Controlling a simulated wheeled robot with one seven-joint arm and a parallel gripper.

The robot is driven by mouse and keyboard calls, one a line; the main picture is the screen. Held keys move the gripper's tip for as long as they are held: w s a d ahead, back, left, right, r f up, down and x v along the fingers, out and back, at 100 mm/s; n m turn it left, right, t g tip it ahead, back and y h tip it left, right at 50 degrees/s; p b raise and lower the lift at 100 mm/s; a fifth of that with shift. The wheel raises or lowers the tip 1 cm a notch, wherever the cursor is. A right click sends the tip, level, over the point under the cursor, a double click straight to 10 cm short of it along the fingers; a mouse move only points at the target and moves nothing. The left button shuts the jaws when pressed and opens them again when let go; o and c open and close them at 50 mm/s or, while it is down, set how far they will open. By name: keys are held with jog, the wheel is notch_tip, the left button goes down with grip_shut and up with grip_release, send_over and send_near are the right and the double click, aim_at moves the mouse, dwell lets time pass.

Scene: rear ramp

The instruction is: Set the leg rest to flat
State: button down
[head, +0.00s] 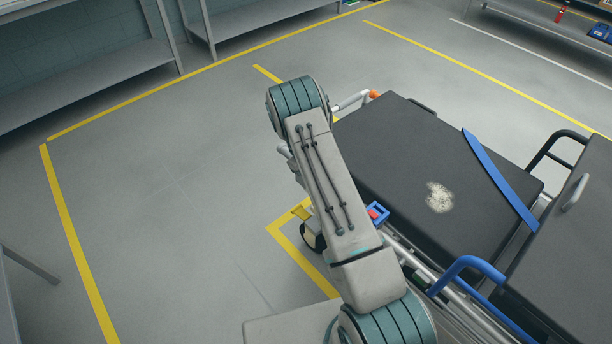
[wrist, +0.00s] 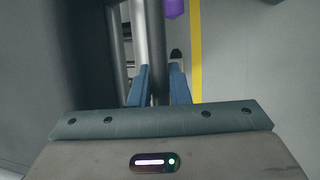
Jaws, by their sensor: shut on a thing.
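The leg rest is the black padded section (head: 410,165) of the stretcher in the head view, with a pale worn patch and a blue strap across it. It looks close to level, but I cannot tell its exact angle. My arm covers its left side, and my gripper is hidden behind it in the head view. In the wrist view my gripper (wrist: 161,88) has its two blue fingers on either side of a dark grey bar (wrist: 159,45) and is shut on it. A paler tube (wrist: 139,45) runs beside the bar.
The stretcher has an orange knob (head: 374,94) at its far end, a blue side handle (head: 466,268) and a red-and-blue fitting (head: 376,214) near my arm. A purple part (wrist: 174,8) shows in the wrist view. Grey floor with yellow lines lies clear to the left.

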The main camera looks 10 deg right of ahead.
jog(key=shift+s+f, duration=0.25)
jog(key=shift+f, duration=0.4)
jog(key=c, duration=1.4)
grip_release()
jog(key=shift+w, duration=0.1)
jog(key=shift+w, duration=0.1)
jog(key=shift+b+v, duration=0.7)
jog(key=shift+v, duration=6.25)
jog(key=shift+w+f, duration=0.1)
jog(key=shift+w, duration=0.05)
